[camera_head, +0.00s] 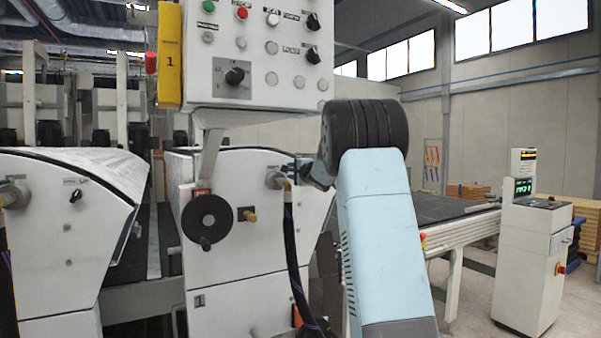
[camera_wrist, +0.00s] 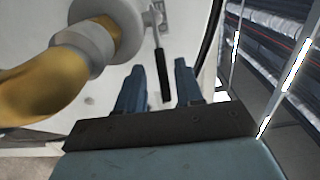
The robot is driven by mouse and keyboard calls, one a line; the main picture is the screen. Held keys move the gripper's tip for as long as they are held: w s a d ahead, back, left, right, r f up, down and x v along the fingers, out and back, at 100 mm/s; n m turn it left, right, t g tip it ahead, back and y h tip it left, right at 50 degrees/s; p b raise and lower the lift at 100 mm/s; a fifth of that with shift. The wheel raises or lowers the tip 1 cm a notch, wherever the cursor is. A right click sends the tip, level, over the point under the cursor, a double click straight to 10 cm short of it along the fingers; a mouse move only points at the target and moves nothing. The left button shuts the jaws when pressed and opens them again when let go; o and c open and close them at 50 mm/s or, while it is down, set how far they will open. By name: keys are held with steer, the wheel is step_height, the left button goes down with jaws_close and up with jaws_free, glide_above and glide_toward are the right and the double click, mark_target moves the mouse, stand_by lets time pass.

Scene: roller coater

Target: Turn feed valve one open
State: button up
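The feed valve (camera_head: 275,180) is on the front of the middle white machine unit, above a dark hose. The wrist view shows its grey body (camera_wrist: 85,48), a thick brass-coloured pipe (camera_wrist: 40,88) and a thin lever with a black grip (camera_wrist: 166,76). My gripper (camera_wrist: 160,78) is open, with its two blue fingers on either side of the black grip. Gaps show between the grip and both fingers; depth and contact are hard to judge. In the head view my gripper (camera_head: 310,172) is beside the valve, partly hidden by my arm.
A black handwheel (camera_head: 207,220) and a small brass knob (camera_head: 248,215) are left of the valve. The dark hose (camera_head: 291,245) runs down the machine front. A conveyor (camera_head: 465,228) stands right.

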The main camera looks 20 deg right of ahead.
steer(key=s+d, duration=0.1)
steer(key=s, duration=1.2)
steer(key=shift+s, duration=0.35)
steer(key=shift+c, duration=0.3)
